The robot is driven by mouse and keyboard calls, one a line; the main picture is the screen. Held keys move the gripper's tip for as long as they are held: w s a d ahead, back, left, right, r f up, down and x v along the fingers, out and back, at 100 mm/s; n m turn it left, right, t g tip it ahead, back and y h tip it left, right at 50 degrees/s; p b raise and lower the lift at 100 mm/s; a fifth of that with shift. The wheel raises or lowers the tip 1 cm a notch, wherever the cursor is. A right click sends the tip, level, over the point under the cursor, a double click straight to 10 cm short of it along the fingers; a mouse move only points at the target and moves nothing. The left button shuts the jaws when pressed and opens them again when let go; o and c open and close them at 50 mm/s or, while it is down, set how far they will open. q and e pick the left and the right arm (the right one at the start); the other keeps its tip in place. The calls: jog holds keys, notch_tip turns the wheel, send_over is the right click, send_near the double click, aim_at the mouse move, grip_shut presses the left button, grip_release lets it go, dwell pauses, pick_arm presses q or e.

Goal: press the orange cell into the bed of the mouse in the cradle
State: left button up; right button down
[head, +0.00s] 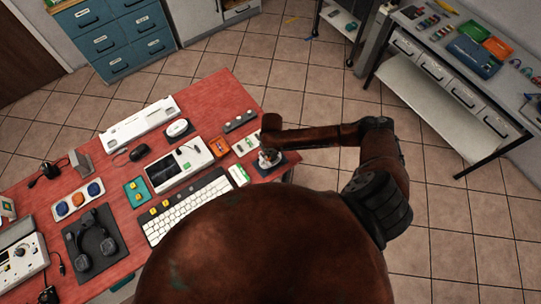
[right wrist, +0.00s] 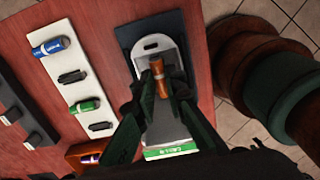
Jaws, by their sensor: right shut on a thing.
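The right wrist view shows the orange cell (right wrist: 161,80) between the two dark green fingers of my right gripper (right wrist: 157,84), which is shut on it. The cell is over the mouse (right wrist: 153,44), a pale rounded body in a dark cradle (right wrist: 124,36). I cannot tell whether the cell touches the mouse bed, as the fingers hide part of it. In the head view, my right gripper (head: 269,158) is at the table's right end, over the dark cradle (head: 290,158). My left gripper is not in view.
Left of the cradle, a white tray (right wrist: 87,70) holds a blue cell (right wrist: 50,46) and a green cell (right wrist: 84,106). An orange box (right wrist: 76,160) and a green-and-white pack (right wrist: 172,149) are close by. A keyboard (head: 187,207) and other devices crowd the red table (head: 220,95).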

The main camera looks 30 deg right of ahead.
jog(key=shift+p, duration=0.4)
dwell(0.5)
jog(key=shift+f, duration=0.5)
dwell(0.7)
jog(key=c, duration=2.3)
grip_release()
jog(key=shift+o, duration=0.2)
jog(key=shift+r, duration=0.2)
jog(key=shift+r+p, duration=1.6)
jog(key=shift+p, duration=0.3)
jog(key=shift+o, duration=0.3)
